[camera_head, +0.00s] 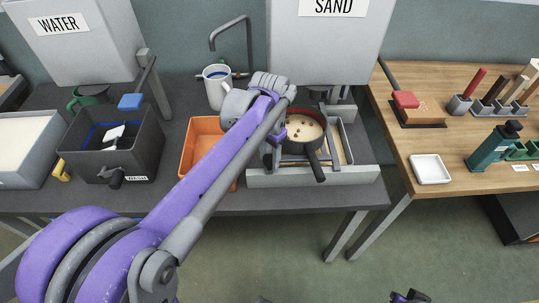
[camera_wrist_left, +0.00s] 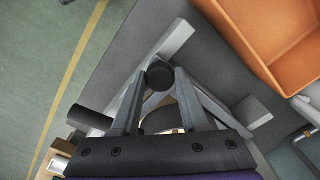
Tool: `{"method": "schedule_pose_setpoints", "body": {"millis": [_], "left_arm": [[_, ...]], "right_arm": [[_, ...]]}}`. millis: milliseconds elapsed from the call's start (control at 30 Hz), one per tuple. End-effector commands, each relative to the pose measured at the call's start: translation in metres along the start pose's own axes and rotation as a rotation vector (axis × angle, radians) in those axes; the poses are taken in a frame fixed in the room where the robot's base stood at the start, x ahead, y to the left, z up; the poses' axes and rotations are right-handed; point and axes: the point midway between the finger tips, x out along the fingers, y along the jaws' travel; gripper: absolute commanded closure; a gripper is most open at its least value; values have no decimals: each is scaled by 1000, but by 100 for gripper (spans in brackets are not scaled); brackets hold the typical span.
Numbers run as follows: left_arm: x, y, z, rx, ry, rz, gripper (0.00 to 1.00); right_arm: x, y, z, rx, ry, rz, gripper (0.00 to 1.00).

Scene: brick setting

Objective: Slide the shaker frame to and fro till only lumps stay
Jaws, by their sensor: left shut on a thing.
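The shaker frame (camera_head: 348,150) is a grey metal frame on the dark bench under the sand hopper. A round dark-rimmed sieve (camera_head: 322,117) sits in it, its black handle pointing toward me. Pale sand with several brown lumps (camera_head: 303,128) shows inside the sieve. My left gripper (camera_head: 272,158) is at the left side of the frame, partly hidden by my arm. In the left wrist view its fingers (camera_wrist_left: 160,88) close on a dark round knob (camera_wrist_left: 160,74) at the frame. Only a dark and purple part of mine shows at the bottom edge, perhaps the right gripper (camera_head: 409,297).
An orange bin (camera_head: 203,127) stands just left of the frame, with a white mug (camera_head: 216,88) behind it. The wooden table (camera_head: 405,160) at right holds a white dish (camera_head: 430,169) and tools.

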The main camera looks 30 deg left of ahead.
Motion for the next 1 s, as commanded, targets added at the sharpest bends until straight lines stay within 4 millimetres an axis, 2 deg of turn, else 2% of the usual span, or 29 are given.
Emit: {"method": "schedule_pose_setpoints", "body": {"millis": [867, 1000], "left_arm": [[0, 0, 0, 0, 0, 0, 100], [-1, 13, -14, 4, 0, 1, 100]], "right_arm": [[0, 0, 0, 0, 0, 0, 100], [-2, 0, -2, 0, 1, 0, 100]]}}
